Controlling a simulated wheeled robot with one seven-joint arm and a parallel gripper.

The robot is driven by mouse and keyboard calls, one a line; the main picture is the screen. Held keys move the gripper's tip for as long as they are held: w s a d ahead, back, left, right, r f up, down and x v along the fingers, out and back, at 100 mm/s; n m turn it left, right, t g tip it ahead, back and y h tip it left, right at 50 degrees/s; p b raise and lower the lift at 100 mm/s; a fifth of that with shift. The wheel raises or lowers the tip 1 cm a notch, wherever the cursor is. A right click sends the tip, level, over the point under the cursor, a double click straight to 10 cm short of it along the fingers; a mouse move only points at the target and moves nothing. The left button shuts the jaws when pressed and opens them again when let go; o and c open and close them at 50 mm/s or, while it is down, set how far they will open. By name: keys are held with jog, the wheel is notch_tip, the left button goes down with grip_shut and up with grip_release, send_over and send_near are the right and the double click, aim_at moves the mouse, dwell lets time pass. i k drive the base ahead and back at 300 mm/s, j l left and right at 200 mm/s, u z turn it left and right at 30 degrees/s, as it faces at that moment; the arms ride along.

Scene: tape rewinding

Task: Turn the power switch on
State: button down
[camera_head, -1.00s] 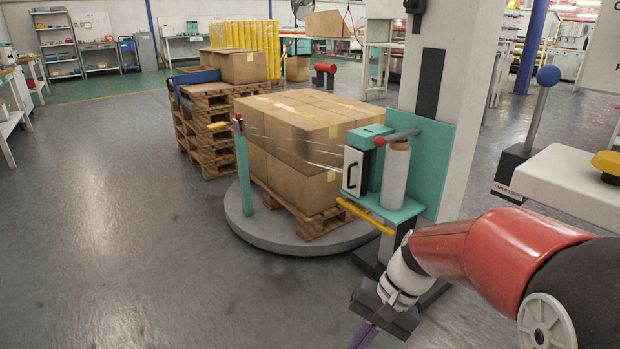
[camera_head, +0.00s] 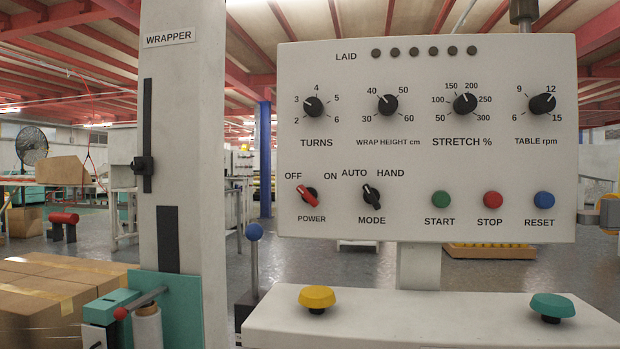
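The power switch (camera_head: 308,197) is a red rotary knob at the lower left of the white control panel (camera_head: 350,240). It is labelled POWER below, with OFF at its upper left and ON at its upper right. The knob is tilted with its upper end to the left, toward OFF. My gripper does not show in this view, so its place relative to the switch and its state are hidden.
The black mode knob (camera_head: 372,197) is close right of the switch. Green (camera_head: 441,200), red (camera_head: 492,199) and blue (camera_head: 543,200) buttons lie further right. Yellow (camera_head: 317,297) and teal (camera_head: 552,306) mushroom buttons stand on the ledge below. A blue-topped lever (camera_head: 254,234) rises at left.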

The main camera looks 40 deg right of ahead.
aim_at(309, 195)
jog(key=z, duration=1.95)
jog(key=k+j, duration=0.1)
jog(key=j, duration=0.25)
jog(key=k+j, duration=0.15)
jog(key=j, duration=0.2)
jog(key=k+j, duration=0.1)
jog(key=j, duration=0.25)
jog(key=u, duration=0.05)
